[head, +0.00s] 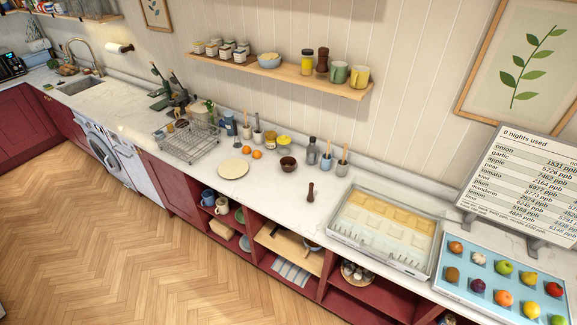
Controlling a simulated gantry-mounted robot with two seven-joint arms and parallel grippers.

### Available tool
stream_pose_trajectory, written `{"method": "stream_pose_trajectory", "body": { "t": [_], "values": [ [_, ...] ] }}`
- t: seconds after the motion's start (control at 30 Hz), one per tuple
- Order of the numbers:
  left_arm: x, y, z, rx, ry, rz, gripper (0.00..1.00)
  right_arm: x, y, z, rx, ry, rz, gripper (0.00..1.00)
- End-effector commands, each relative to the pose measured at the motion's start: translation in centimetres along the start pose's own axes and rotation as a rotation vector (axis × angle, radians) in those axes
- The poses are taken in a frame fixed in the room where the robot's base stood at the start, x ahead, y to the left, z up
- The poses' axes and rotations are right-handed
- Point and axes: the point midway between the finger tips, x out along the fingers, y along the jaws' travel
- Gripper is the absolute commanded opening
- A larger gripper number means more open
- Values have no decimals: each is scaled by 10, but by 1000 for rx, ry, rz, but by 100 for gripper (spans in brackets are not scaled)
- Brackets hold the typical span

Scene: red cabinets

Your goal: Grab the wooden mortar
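A small dark brown round bowl, which looks like the wooden mortar (288,163), stands on the white worktop (262,192) near the middle of the head view. It is upright and nothing covers it. A slim dark brown piece, perhaps its pestle (311,192), stands apart from it, nearer the front edge. No gripper of mine shows in this view, so nothing is seen touching the mortar.
A round cream board (234,168), two oranges (257,154) and a yellow bowl (284,141) are left of and behind the mortar. Utensil pots (342,166) stand right. A shallow glass-walled tray (385,232) and a blue fruit board (500,279) lie further right. A wall shelf (290,75) hangs above.

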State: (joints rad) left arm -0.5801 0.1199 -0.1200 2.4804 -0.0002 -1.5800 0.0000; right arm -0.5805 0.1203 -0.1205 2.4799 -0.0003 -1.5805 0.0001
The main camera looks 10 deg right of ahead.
Motion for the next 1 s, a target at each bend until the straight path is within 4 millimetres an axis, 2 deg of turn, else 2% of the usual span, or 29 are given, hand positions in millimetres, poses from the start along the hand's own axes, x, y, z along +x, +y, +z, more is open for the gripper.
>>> {"method": "stream_pose_trajectory", "body": {
  "t": [0.33,0.7,1.0],
  "values": [
    [0,0,0,0,0,0,44,0,0,0,0,0,0,43],
    [0,0,0,0,0,0,100,0,0,0,0,0,0,43],
    [0,0,0,23,-1,0,100,0,0,0,0,1,0,43]
  ]
}}
